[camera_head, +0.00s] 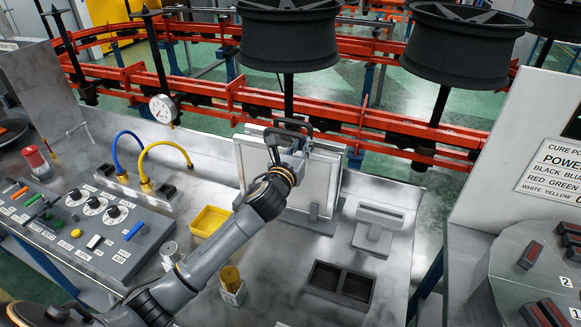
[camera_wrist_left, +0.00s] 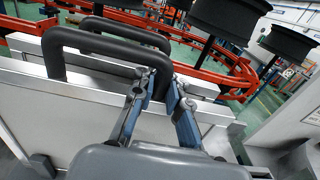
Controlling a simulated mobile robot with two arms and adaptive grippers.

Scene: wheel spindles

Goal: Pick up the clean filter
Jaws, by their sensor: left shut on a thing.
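A flat, light-coloured filter panel (camera_head: 256,170) stands upright on the metal bench in the head view. A second panel edge (camera_head: 338,150) shows close behind it. In the left wrist view, the front panel (camera_wrist_left: 45,110) has a dark handle (camera_wrist_left: 95,40) on its top. Another dark handle (camera_wrist_left: 120,25) stands just behind. My left gripper (camera_wrist_left: 160,82) is shut on the right end of the front handle; it also shows in the head view (camera_head: 298,150). I cannot tell by marking which panel is the clean filter. My right gripper is not in view.
A yellow bin (camera_head: 210,221), a gold-topped block (camera_head: 231,280) and a control panel (camera_head: 95,230) are on the left. A dark two-compartment tray (camera_head: 340,284) and a grey stand (camera_head: 378,228) are on the right.

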